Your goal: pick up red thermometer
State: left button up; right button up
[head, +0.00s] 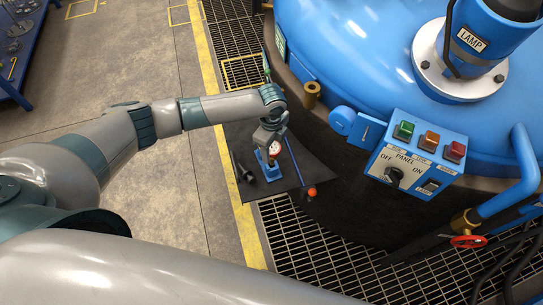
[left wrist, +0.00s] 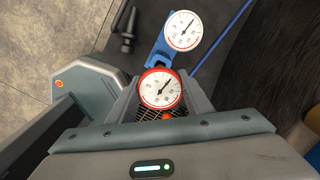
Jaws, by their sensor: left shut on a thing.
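The red thermometer (left wrist: 160,88), a round white dial with a red rim, sits between the fingers of my left gripper (left wrist: 162,108) in the left wrist view. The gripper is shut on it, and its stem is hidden. Just beyond is a second white dial (left wrist: 183,31) beside a blue stand (left wrist: 158,52). In the head view my left gripper (head: 268,136) points down over the dark mat, above the blue stand (head: 262,166). A white dial (head: 275,149) shows there; I cannot tell which of the two it is. My right gripper is not in view.
A dark mat (head: 313,172) carries a black fitting (head: 242,172) and a blue rod with a red end (head: 311,192). The big blue furnace (head: 350,50) with a control panel (head: 405,160) stands close on the right. Open floor (head: 120,60) lies left.

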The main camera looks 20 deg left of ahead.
pick_arm(q)
jog(key=shift+r+b, duration=0.35)
jog(key=shift+r, duration=1.55)
jog(key=shift+r, duration=0.15)
jog(key=shift+r+p, duration=3.6)
jog(key=shift+p, duration=0.25)
